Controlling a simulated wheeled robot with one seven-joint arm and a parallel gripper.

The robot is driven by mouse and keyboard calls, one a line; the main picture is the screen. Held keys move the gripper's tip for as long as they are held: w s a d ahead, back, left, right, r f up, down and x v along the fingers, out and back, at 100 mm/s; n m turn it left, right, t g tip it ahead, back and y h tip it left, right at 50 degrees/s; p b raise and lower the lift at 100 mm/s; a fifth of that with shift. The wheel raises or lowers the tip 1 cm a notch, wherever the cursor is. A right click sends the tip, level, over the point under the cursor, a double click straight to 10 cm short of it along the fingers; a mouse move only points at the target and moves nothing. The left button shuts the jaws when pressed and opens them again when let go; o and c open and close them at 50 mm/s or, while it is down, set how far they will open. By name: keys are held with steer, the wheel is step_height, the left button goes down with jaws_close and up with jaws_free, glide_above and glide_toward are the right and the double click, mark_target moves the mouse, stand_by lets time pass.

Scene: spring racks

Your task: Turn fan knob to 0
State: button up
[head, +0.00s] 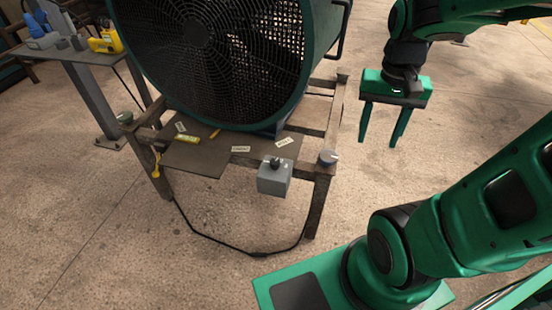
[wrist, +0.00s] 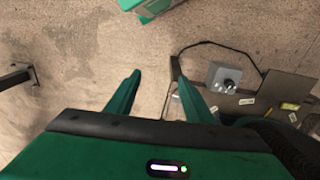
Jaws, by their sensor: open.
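The fan knob (head: 274,162) is a small dark knob on top of a grey box (head: 273,182) at the front edge of the fan's frame. In the wrist view the knob (wrist: 229,85) and its box (wrist: 220,78) are right of my fingers. My gripper (head: 382,146) is green, open and empty, to the right of the fan and apart from the knob. Its two fingers (wrist: 156,100) show in the wrist view with bare floor between them. The large round fan (head: 205,50) stands on the frame behind the knob. The knob's markings are too small to read.
A second round knob-like part (head: 328,157) sits on the frame's front right corner. A metal table (head: 85,55) with blue and yellow tools stands at the left. A black cable (head: 245,250) hangs below the frame. Open floor lies right of the frame.

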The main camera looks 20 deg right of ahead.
steer(key=w+a+f+m, duration=0.1)
steer(key=w+a+f, duration=0.2)
steer(key=w, duration=0.4)
steer(key=w+a+f, duration=0.3)
steer(key=w, duration=0.4)
steer(key=m, duration=0.1)
glide_above(276, 161)
step_height(276, 161, down, 9)
steer(key=shift+y, duration=0.3)
step_height(276, 161, down, 11)
steer(key=shift+s+a+r, duration=0.1)
steer(key=shift+a, duration=0.05)
steer(key=c, duration=1)
steer(key=shift+c, duration=0.2)
